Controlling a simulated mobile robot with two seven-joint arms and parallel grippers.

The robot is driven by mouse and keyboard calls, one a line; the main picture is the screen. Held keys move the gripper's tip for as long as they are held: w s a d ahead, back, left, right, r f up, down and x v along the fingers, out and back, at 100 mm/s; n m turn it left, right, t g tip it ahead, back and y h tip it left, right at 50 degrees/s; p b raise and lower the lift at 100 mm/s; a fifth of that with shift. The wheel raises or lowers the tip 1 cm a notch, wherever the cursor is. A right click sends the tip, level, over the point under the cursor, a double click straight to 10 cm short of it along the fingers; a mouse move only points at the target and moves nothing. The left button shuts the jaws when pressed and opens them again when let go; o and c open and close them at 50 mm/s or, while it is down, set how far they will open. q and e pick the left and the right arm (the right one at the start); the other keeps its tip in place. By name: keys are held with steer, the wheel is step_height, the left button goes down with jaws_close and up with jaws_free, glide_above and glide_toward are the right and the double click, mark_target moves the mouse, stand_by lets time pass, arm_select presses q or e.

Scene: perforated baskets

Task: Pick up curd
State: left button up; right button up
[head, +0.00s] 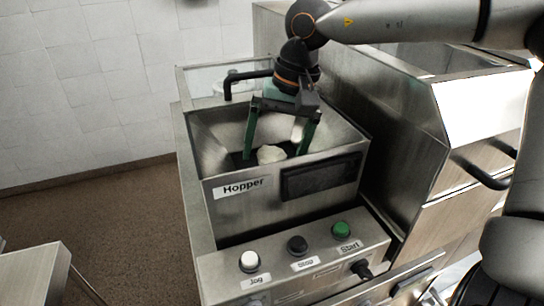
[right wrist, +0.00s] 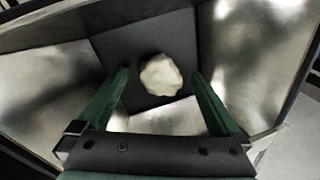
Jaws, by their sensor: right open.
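A pale, lumpy curd piece (head: 271,154) lies low inside the metal hopper (head: 225,187). In the right wrist view the curd (right wrist: 161,75) sits on a dark square surface at the hopper's bottom, between sloped metal walls. My right gripper (head: 277,154) reaches down into the hopper with its green fingers spread. In the right wrist view the right gripper (right wrist: 160,78) is open, with one finger on each side of the curd and visible gaps between. Whether the fingertips are level with the curd is hard to tell. My left gripper is not in view.
The hopper's walls surround my gripper closely. A panel with a white button (head: 249,261), a black button (head: 297,244) and a green button (head: 341,229) is in front. A tall metal cabinet (head: 400,125) stands at the right. Open floor (head: 100,225) lies to the left.

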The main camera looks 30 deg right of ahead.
steer(key=shift+c, duration=0.4)
steer(key=c, duration=1.3)
